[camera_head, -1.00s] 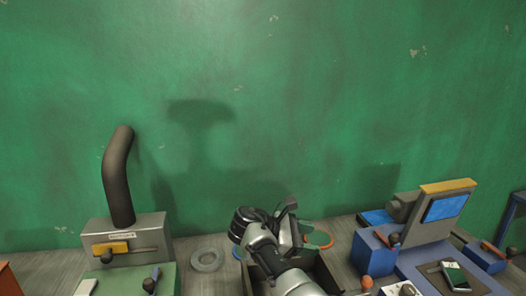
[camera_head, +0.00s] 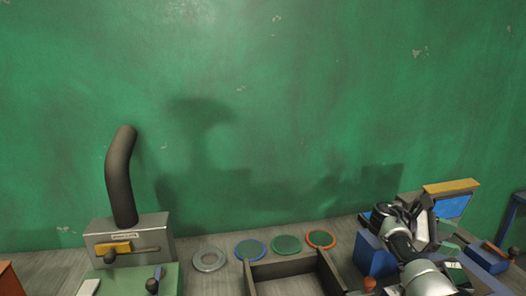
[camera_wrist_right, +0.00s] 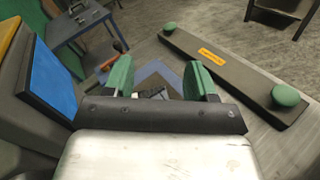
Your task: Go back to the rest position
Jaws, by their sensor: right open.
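My right gripper (camera_head: 424,222) is at the right of the head view, in front of the blue machine with the blue screen (camera_head: 453,206). In the right wrist view my right gripper (camera_wrist_right: 161,80) shows two green fingertips spread apart with nothing held between them. The blue screen (camera_wrist_right: 50,78) stands to the left of the fingers there. My left gripper is not in view.
A grey machine (camera_head: 126,236) with a dark curved pipe stands at the left. A grey ring (camera_head: 208,260) and several coloured-rim discs (camera_head: 287,245) lie behind an open dark tray (camera_head: 282,268). A dark bar (camera_wrist_right: 230,72) with green knobs shows in the wrist view.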

